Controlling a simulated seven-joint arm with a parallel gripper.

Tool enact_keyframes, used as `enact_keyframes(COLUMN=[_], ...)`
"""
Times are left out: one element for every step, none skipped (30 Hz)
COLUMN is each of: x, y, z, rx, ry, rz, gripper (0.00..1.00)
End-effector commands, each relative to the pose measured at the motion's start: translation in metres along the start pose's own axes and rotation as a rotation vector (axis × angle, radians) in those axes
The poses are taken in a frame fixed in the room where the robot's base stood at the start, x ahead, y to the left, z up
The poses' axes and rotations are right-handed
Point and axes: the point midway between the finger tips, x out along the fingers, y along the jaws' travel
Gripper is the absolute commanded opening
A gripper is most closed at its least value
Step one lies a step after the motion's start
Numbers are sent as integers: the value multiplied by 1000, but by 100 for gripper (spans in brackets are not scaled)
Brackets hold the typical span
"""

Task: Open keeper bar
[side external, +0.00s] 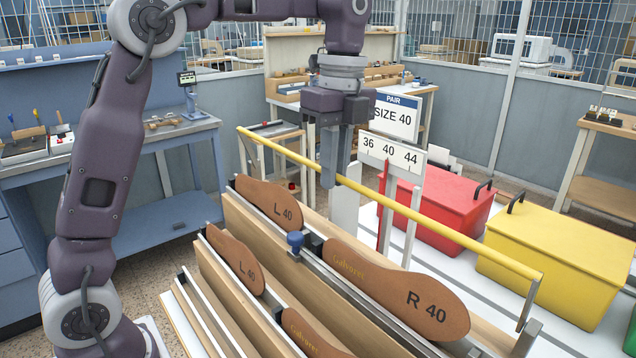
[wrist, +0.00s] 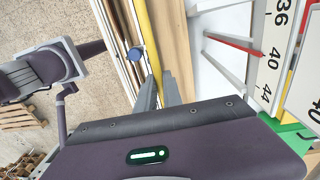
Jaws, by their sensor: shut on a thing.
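The yellow keeper bar (side external: 440,228) runs above the wooden rack, from the upper left to a metal bracket at the lower right. My gripper (side external: 336,182) points down over the bar's middle and is shut on it. In the wrist view the bar (wrist: 147,40) leads in between the two grey fingers (wrist: 160,92), which hide the gripped part. Brown sole-shaped pieces stand in the rack under the bar, marked L 40 (side external: 268,202) and R 40 (side external: 400,290).
A blue knob (side external: 295,241) stands on the rack; it also shows in the wrist view (wrist: 136,54). A size scale (side external: 392,153) stands just behind the bar. A red bin (side external: 435,215) and a yellow bin (side external: 560,255) stand behind it to the right.

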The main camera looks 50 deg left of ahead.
Motion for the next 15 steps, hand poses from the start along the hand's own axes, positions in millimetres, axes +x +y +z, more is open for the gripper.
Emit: enact_keyframes(x=[1, 0, -2, -2, -3, -4, -4, -5, -5, -6, -6, -6, -6, -6, -6], y=[-7, -10, -14, -17, -20, -24, -27, -30, -34, -37, -40, -43, -46, -48, -51], z=[1, 1, 1, 1, 1, 1, 1, 1, 1, 1, 1, 1, 1, 2, 2], rx=[-2, -2, -2, -2, -2, -2, -2, -2, -2, -2, -2, -2, -2, -2, -2], ry=[-2, -2, -3, -3, -3, -4, -4, -4, -4, -4, -4, -4, -4, -4, -4], rz=[1, 2, 3, 2, 3, 4, 4, 5, 5, 5, 6, 6, 5, 7, 6], gripper=[0, 0, 0, 0, 0, 0, 0, 0, 0, 0, 0, 0, 0, 0, 0])
